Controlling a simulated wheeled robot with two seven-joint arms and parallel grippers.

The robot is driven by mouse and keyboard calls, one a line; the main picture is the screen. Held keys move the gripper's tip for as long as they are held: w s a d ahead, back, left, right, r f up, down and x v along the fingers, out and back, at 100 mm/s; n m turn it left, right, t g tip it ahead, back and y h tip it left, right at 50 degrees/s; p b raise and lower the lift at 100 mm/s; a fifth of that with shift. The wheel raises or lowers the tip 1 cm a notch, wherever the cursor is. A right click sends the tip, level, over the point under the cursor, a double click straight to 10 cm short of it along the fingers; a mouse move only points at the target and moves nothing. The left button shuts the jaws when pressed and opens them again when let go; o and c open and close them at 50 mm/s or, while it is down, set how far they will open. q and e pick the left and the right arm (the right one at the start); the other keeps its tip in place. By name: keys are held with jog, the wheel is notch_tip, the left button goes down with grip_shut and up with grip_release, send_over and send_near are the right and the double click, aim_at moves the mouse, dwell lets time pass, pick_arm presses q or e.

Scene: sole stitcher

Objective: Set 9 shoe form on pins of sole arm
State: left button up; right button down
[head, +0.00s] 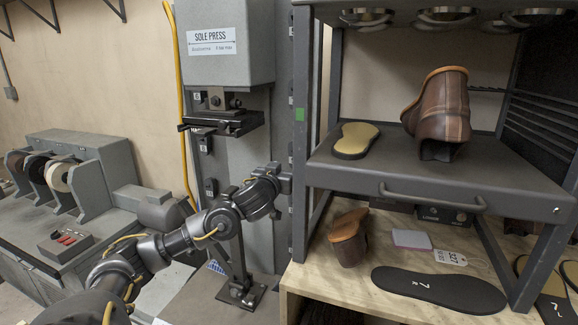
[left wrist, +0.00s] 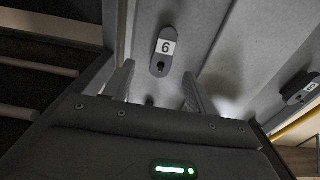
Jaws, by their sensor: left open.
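I cannot make out any shoe form marked 9. Small dark plates with white labels (head: 210,187) are on the grey press column (head: 255,150); their numbers are too small to read in the head view. In the left wrist view, a dark rounded plate labelled 6 (left wrist: 163,50) is on the grey surface ahead, between and beyond my fingers. My left gripper (left wrist: 158,92) is open and empty; in the head view its end (head: 284,182) is near the column and the rack's left post. A black post on a base plate (head: 241,292) stands below, partly hidden by my arm; I see no pins.
A grey rack (head: 430,180) stands close right of my gripper, holding a brown shoe (head: 440,115) and a sole (head: 356,140). Another brown shoe (head: 348,237) and a black sole (head: 438,290) lie on the bench below. A grinder (head: 85,165) stands left.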

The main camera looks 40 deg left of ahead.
aim_at(291, 159)
pick_arm(q)
jog(key=x, duration=0.6)
jog(key=shift+s+a+r, duration=0.1)
jog(key=shift+s+a, duration=0.05)
jog(key=shift+a, duration=0.15)
jog(key=shift+w+a, duration=0.25)
jog(key=shift+w, duration=0.3)
jog(key=shift+w+a, duration=0.2)
jog(key=shift+w, duration=0.4)
pick_arm(e)
jog(key=shift+s+d+r, duration=0.15)
jog(key=shift+s, duration=0.65)
jog(key=shift+s+d+r, duration=0.1)
jog(key=shift+s+d, duration=0.05)
jog(key=shift+s, duration=0.65)
pick_arm(q)
jog(key=shift+c, duration=0.5)
pick_arm(e)
jog(key=shift+w, duration=0.1)
pick_arm(q)
grip_shut()
pick_arm(e)
jog(key=shift+w+a, duration=0.1)
jog(key=shift+a, duration=0.1)
pick_arm(q)
jog(key=shift+r+p, duration=0.1)
jog(key=shift+p, duration=0.2)
